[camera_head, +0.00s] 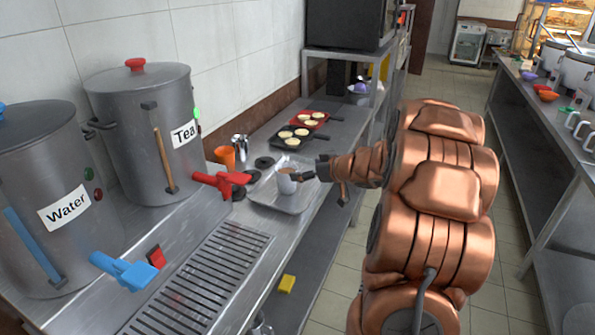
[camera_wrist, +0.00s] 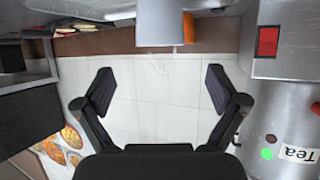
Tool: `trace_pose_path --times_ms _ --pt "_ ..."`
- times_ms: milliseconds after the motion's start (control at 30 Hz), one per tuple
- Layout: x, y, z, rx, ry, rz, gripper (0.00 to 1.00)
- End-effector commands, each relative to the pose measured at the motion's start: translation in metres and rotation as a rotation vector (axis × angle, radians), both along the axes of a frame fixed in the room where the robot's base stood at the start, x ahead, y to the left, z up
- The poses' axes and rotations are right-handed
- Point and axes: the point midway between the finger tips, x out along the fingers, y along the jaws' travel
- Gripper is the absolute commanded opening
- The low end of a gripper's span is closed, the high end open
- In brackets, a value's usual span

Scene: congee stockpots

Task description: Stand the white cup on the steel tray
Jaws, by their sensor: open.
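The white cup (camera_head: 286,182) stands upright on the steel tray (camera_head: 266,193), on the counter right of the tea pot. In the wrist view the cup (camera_wrist: 160,22) is cut off by the top edge, centred between the finger lines. My gripper (camera_head: 305,177) is close at the cup's right side in the head view. In the wrist view my gripper (camera_wrist: 157,88) has its two dark fingers wide apart, with nothing between the tips. I cannot tell whether a finger touches the cup. The cup's base is partly hard to make out.
The tea pot (camera_head: 140,130) with its red tap (camera_head: 222,181) is left of the tray; the water pot (camera_head: 40,190) is nearer. An orange cup (camera_head: 225,156) and a steel jug (camera_head: 240,148) stand behind. Pans (camera_head: 292,138) lie farther along. A drain grate (camera_head: 205,275) is in front.

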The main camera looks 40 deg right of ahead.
Motion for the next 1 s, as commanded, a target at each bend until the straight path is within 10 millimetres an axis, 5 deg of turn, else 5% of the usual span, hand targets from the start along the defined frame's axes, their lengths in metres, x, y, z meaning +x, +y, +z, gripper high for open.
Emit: trace_pose_path --times_ms 300,600,833,1000 --pt "-0.020 -0.004 0.010 0.000 0.000 -0.001 0.96" --pt "-0.016 -0.003 0.016 -0.027 0.001 -0.023 0.96" --pt "-0.007 -0.006 0.042 -0.187 0.050 -0.211 0.96" --pt "-0.028 0.001 0.054 -0.275 0.157 -0.373 0.96"
